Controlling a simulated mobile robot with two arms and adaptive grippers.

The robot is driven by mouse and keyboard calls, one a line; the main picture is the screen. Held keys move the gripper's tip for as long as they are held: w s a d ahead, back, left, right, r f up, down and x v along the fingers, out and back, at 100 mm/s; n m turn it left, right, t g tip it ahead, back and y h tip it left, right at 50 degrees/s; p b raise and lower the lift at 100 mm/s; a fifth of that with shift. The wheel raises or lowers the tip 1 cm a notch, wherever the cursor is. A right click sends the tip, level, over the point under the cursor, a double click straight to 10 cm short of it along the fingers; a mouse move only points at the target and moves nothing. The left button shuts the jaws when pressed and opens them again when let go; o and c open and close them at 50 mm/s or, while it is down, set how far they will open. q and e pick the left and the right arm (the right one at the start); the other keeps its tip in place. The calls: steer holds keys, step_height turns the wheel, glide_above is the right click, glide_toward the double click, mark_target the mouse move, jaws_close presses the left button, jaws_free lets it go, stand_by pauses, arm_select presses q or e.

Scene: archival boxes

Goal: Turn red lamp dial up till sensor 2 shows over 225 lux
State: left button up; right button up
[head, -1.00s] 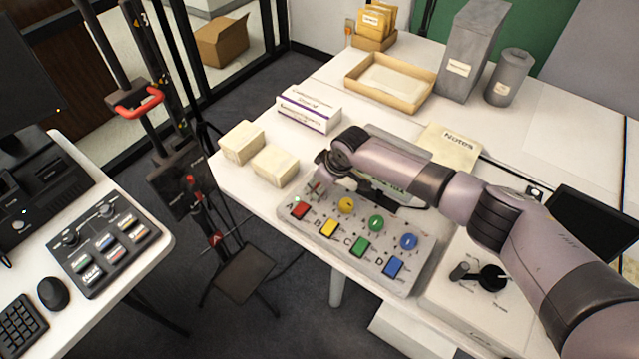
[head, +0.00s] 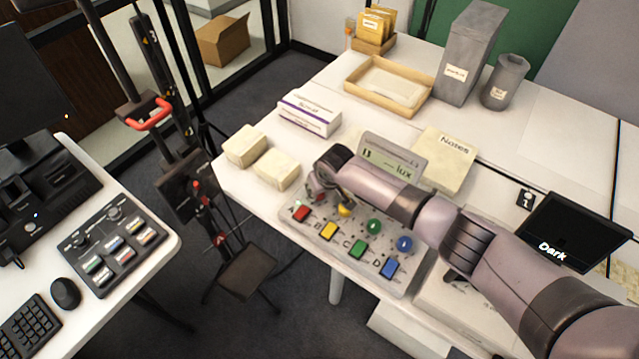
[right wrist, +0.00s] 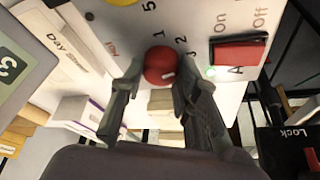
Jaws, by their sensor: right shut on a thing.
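The red dial (right wrist: 160,64) sits on the white control panel (head: 284,216), between the fingers of my right gripper (right wrist: 158,76) in the right wrist view. The fingers are shut on it from both sides. In the head view my right gripper (head: 324,192) mostly hides the dial. The red switch A (head: 301,213) is beside it, with a lit green light in the wrist view. A grey display (head: 392,160) behind the panel ends in "lux"; my arm partly covers it and its number is unclear. My left gripper is out of view.
Yellow (head: 345,210), green (head: 374,227) and blue (head: 404,244) dials stand close to the right of my gripper. A black screen (head: 575,235) reads "Dark". Cream blocks (head: 276,170) and a white box (head: 309,113) lie behind the panel.

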steer(key=shift+a+m+t+h+p, duration=0.1)
steer(key=shift+m+t+h+p, duration=0.35)
steer(key=shift+m, duration=1.15)
steer(key=o, duration=1.1)
steer(key=shift+g+h, duration=0.25)
steer(key=v, duration=1.2)
steer(key=shift+s, duration=0.1)
